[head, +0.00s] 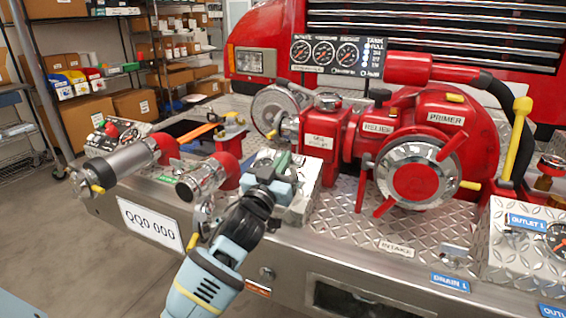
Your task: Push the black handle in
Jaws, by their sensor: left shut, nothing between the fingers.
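The red bumper pump (437,115) stands on the diamond-plate deck of the truck's front bumper. My left gripper (284,160) reaches in from the bottom, in front of and left of the pump. It is shut and empty, its fingertips over a small diamond-plate box (303,200). I cannot clearly make out the black handle; my gripper and wrist cover part of the box face where one may sit. Whether the fingers touch the box cannot be told. My right gripper is not in view.
A silver-and-red outlet pipe (200,180) and a longer nozzle (120,163) lie left of my gripper. A gauge panel (338,55) stands behind the pump, and a black hose (510,105) curves down on the right.

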